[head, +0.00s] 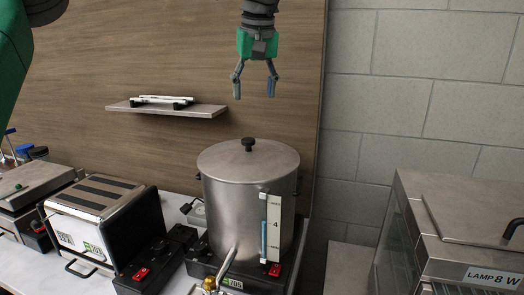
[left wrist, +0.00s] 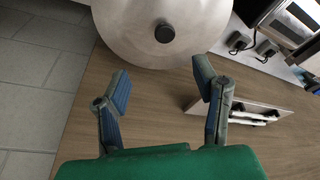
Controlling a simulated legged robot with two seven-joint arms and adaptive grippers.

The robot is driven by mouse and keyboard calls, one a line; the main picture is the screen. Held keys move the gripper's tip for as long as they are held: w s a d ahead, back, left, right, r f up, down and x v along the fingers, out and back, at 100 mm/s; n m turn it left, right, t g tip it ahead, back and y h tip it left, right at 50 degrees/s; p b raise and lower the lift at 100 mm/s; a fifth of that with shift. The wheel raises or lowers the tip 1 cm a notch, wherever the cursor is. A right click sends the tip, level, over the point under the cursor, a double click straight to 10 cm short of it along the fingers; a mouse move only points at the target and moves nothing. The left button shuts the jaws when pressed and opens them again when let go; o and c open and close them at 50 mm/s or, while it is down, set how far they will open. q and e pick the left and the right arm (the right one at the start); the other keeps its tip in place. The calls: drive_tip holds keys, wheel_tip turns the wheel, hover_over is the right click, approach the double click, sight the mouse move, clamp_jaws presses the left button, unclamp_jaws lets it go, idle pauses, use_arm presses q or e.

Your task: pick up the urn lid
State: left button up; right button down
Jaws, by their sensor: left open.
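The urn lid (head: 225,160) is a round grey metal disc with a black knob (head: 248,144) at its middle. It sits on top of the steel urn (head: 240,215). My left gripper (head: 254,91) is open and empty, pointing down above the lid and apart from it. In the left wrist view, the lid (left wrist: 130,30) and its black knob (left wrist: 165,33) show beyond the open fingers of the left gripper (left wrist: 160,93). My right gripper is not in view.
A steel toaster (head: 100,215) stands left of the urn. A wall shelf (head: 168,110) with small items is behind, at left. A steel cabinet (head: 450,225) with a black handle stands at right. The space between gripper and lid is clear.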

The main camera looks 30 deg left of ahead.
use_arm(q)
hover_over(249, 139)
drive_tip(key=d, duration=0.1)
drive_tip(key=f, duration=0.7)
drive_tip(key=shift+s+d+f, duration=0.15)
drive_tip(key=shift+s+f, duration=0.05)
drive_tip(key=shift+f, duration=0.1)
drive_tip(key=shift+w+d+f, duration=0.15)
drive_tip(key=shift+d+f, duration=0.2)
drive_tip(key=shift+f, duration=0.05)
drive_tip(key=shift+a+f, duration=0.1)
drive_tip(key=shift+f, duration=0.15)
drive_tip(key=f, duration=0.1)
drive_tip(key=a+f, duration=0.1)
drive_tip(key=f, duration=0.1)
drive_tip(key=a+f, duration=0.1)
drive_tip(key=shift+w+a+f+p, duration=0.15)
drive_tip(key=shift+a+f+p, duration=0.05)
drive_tip(key=shift+a+p, duration=0.1)
drive_tip(key=shift+a+f, duration=0.15)
drive_tip(key=shift+a, duration=0.05)
drive_tip(key=shift+d+r, duration=0.25)
drive_tip(key=shift+d, duration=0.3)
clamp_jaws()
